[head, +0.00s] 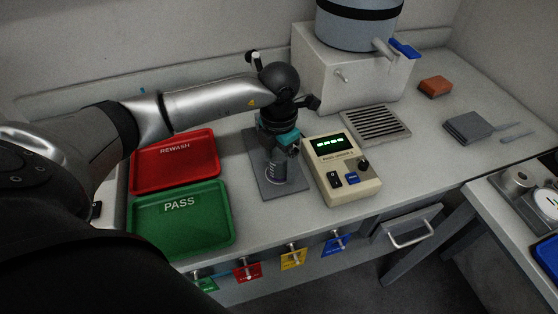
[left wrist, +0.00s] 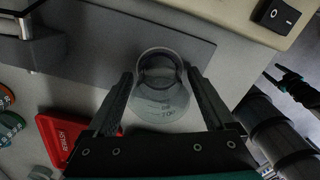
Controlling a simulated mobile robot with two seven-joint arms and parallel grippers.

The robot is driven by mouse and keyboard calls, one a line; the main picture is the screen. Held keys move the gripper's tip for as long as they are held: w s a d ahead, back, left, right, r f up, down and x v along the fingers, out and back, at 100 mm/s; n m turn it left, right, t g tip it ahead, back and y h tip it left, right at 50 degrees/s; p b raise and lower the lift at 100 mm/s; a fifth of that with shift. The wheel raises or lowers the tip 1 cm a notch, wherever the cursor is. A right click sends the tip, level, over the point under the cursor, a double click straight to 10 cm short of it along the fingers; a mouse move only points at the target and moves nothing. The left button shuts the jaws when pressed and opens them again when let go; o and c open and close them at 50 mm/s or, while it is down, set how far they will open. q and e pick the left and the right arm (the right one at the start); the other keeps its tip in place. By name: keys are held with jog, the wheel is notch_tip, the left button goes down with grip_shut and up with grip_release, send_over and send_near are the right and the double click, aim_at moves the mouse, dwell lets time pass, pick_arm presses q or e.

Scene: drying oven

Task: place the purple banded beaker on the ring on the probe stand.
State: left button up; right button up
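My left gripper (head: 279,148) reaches in from the left and points down over the dark grey base plate (head: 262,178) of the probe stand. A clear glass beaker (head: 276,169) with pale markings is just under it, upright over the plate. No purple band can be made out. The ring cannot be told apart from the beaker and gripper, so I cannot tell whether the beaker touches it.
A beige meter (head: 341,170) with a lit green display stands close right of the plate. The red REWASH tray (head: 175,164) and green PASS tray (head: 181,219) lie to the left. A vent grille (head: 376,124) and a white block with a grey vessel (head: 356,69) stand behind.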

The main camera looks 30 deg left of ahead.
pick_arm(q)
jog(key=shift+r, duration=0.2)
notch_tip(320, 180, up, 12)
jog(key=p, duration=0.1)
jog(key=shift+p, duration=0.4)
